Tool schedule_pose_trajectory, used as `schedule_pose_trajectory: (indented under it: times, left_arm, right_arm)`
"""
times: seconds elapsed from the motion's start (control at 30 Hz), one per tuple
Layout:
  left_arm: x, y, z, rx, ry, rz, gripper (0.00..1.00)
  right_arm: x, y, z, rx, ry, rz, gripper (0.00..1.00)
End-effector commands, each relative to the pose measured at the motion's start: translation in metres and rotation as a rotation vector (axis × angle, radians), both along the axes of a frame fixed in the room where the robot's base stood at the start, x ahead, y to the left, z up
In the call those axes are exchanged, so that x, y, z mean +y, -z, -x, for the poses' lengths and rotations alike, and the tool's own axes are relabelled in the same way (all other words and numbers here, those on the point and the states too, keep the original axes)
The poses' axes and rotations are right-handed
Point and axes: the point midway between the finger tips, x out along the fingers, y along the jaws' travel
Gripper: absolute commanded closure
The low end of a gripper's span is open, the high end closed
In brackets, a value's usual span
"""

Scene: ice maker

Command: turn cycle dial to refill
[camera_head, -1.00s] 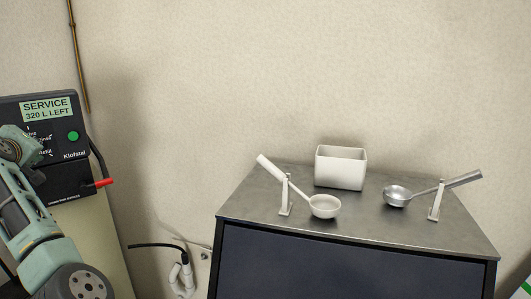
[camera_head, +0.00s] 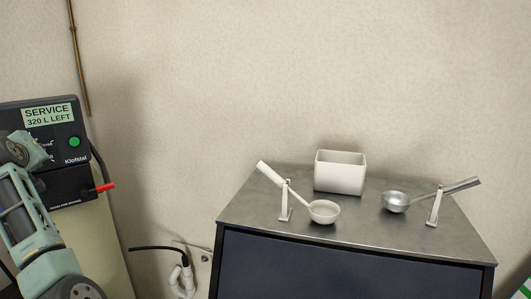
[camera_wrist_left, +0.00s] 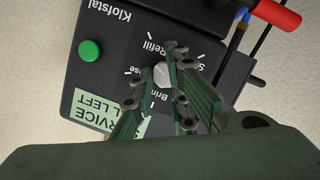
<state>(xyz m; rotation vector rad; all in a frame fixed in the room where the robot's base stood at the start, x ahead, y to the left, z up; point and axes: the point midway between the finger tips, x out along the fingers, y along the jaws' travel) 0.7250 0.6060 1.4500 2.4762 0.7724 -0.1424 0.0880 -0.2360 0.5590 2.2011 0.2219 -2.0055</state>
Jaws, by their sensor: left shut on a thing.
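The cycle dial (camera_wrist_left: 163,75) is a light grey knob on the black control box (camera_head: 68,148), with white labels around it. "Refill" is readable above it, and "Brin..." and "...se" are partly covered. My left gripper (camera_wrist_left: 158,72) is shut on the dial, with one green finger on each side of it in the left wrist view. Which mark the dial points to cannot be told. In the head view my left arm covers the dial. My right gripper is not in view.
The box has a display (camera_head: 48,114) reading "SERVICE 320 L LEFT", a green button (camera_head: 74,142) and a red-handled part (camera_head: 104,187) at its side. A dark cabinet (camera_head: 350,262) to the right carries a white bin (camera_head: 340,173) and two scoops on stands.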

Motion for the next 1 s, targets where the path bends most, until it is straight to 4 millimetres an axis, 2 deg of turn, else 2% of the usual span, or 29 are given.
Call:
schedule_pose_trajectory:
  times: [0.03,1.0]
  left_arm:
    - [-0.001,0.013,-0.001,0.038,0.005,-0.001,1.0]
    - [-0.003,0.013,-0.002,0.153,0.005,-0.145,1.0]
  right_arm:
    - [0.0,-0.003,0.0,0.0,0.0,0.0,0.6]
    - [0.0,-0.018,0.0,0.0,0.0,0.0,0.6]
